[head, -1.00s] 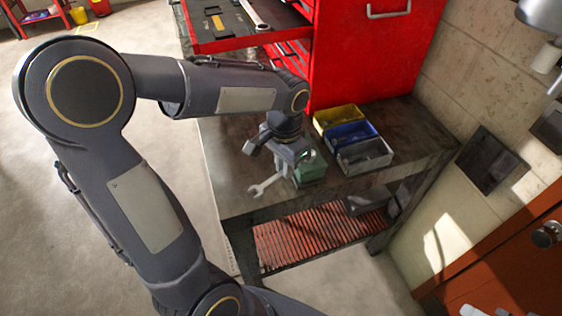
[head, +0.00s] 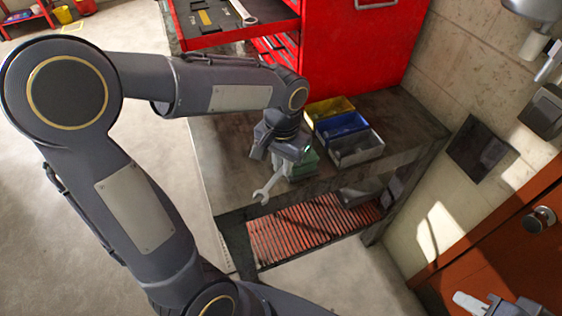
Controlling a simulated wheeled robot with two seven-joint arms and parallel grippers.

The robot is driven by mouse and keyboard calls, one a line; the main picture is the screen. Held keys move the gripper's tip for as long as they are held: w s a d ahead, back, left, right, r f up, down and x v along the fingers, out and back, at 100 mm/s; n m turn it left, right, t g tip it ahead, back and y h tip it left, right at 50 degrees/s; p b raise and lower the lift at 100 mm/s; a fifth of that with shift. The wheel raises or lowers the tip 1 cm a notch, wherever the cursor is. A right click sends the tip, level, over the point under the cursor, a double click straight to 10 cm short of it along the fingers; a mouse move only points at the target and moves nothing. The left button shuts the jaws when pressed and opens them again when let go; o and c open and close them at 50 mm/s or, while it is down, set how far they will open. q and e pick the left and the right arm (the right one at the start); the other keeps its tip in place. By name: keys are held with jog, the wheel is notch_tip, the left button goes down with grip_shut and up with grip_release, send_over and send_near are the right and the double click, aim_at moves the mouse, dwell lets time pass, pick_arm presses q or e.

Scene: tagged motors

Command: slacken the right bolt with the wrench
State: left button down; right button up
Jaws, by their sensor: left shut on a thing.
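My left gripper (head: 284,158) reaches over the bench and is shut on the grey wrench (head: 270,185). The wrench slants down and left from the jaws, with its open end free near the bench's front edge. A green block (head: 304,166), perhaps the motor, is right beside the gripper and partly hidden behind it. No bolt can be made out, so I cannot tell whether the wrench touches one. My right gripper (head: 472,303) shows only in part at the bottom right, away from the bench; its jaw opening is unclear.
Yellow (head: 328,110), blue (head: 342,127) and grey (head: 358,149) bins stand on the workbench (head: 228,180), right of the gripper. A red tool cabinet (head: 358,50) with an open drawer (head: 218,37) stands behind. The bench top left of the gripper is clear.

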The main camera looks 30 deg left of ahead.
pick_arm(q)
jog(key=shift+d+n, duration=0.85)
jog(key=shift+n, duration=0.25)
jog(key=shift+w+d+n, duration=0.15)
jog(key=shift+d+n, duration=0.65)
jog(key=shift+n, duration=0.3)
jog(key=shift+w+d+n+b, duration=0.3)
jog(key=shift+d+n, duration=0.5)
jog(key=shift+n, duration=0.3)
